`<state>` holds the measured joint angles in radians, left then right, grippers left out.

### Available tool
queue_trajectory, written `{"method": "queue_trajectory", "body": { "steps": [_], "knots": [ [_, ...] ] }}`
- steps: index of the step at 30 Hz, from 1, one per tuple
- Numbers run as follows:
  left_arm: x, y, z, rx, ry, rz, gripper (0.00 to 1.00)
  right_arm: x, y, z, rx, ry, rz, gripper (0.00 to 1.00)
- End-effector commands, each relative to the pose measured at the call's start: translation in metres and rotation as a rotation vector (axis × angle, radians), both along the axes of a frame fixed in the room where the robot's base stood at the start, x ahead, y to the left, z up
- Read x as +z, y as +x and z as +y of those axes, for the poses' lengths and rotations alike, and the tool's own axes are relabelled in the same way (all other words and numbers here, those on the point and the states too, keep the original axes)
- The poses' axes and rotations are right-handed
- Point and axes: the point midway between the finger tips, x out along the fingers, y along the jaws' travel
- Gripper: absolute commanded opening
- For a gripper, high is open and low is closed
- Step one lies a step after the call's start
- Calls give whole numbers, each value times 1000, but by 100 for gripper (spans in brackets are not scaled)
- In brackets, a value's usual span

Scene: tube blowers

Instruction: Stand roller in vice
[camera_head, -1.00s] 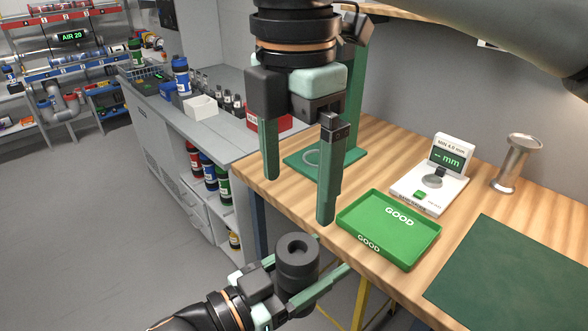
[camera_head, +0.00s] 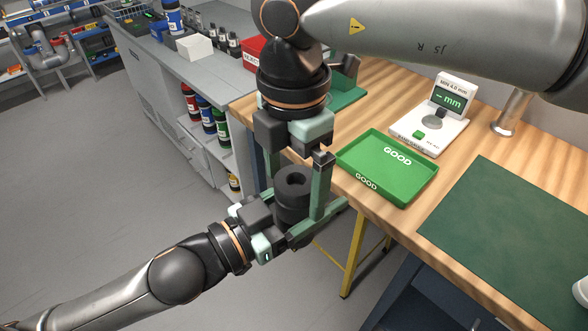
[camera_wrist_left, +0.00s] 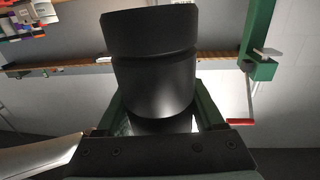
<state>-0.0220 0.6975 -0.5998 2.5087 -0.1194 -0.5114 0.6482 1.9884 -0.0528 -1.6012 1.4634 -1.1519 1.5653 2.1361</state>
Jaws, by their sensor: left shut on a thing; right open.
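The roller is a dark grey cylinder (camera_head: 293,186) with a hole in its top end, upright off the table's front left edge. In the left wrist view the roller (camera_wrist_left: 152,75) fills the middle, with a groove around it. My left gripper (camera_head: 305,218) is shut on it from the side, low on its body. My right gripper (camera_head: 296,195) points down from above, open, with one finger on each side of the roller; I cannot tell if they touch it.
A green GOOD tray (camera_head: 385,168), a white gauge with a display (camera_head: 430,122), a metal flared cylinder (camera_head: 508,112) and a dark green mat (camera_head: 515,225) occupy the wooden table.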

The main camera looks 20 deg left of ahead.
Motion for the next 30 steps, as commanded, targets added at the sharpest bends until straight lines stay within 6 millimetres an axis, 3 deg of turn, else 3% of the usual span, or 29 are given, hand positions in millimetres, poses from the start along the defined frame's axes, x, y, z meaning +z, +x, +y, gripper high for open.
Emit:
{"method": "queue_trajectory", "body": {
  "steps": [3,27,30],
  "knots": [
    [1,0,0,-1,-1,-3,0,0,0,0,0,0,0,98],
    [1,-2,-2,-7,-2,-3,0,1,1,2,0,8,-3,8],
    [1,-2,-2,-8,-3,-4,0,2,1,2,0,8,-4,0]
  ]
}}
